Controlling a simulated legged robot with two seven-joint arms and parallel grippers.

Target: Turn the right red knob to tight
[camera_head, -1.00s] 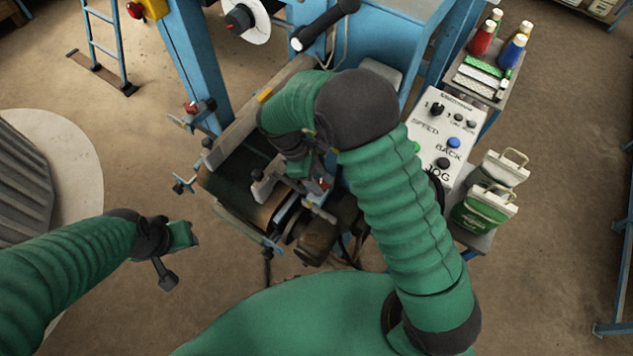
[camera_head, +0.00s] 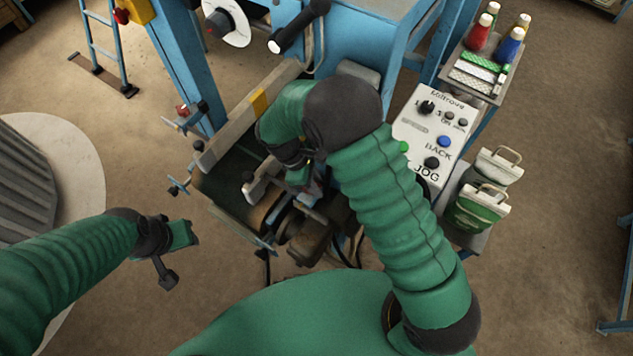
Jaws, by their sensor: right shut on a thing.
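My right arm reaches over the conveyor machine, and its gripper (camera_head: 308,180) is down at the machine's right side. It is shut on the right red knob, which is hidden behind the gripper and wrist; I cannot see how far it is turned. The left red knob (camera_head: 182,110) shows on the far side, beside the blue post, with nothing touching it. My left gripper (camera_head: 182,258) is open and empty over bare floor, left of the machine.
A white control panel (camera_head: 410,125) with several buttons stands right of my right arm. Sewn sacks (camera_head: 480,208) sit on a stand below it. A round pale platform (camera_head: 75,190) is at left.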

